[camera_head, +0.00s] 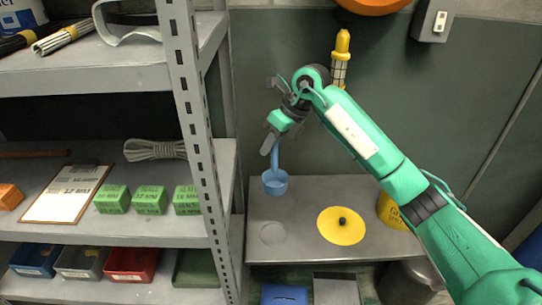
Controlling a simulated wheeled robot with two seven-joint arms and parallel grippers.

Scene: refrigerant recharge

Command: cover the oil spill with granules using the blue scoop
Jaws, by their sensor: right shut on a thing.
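My right gripper (273,138) is shut on the handle of the blue scoop (275,184). The scoop hangs below it with its bowl at the bottom, over the left part of the grey bench. I cannot tell whether the bowl touches the bench or holds anything. A yellow disc (342,236) with a black knob at its centre lies on the bench, to the right of the scoop. A yellow container (391,211) is partly hidden behind my right arm. I cannot make out an oil spill or loose granules. My left gripper is not in view.
A grey metal shelf (203,147) with green boxes, a clipboard and coloured bins stands left, its post close to the scoop. The bench (295,205) is bare between scoop and disc. A faint round mark (272,233) is near its front. A yellow lamp (341,60) hangs behind.

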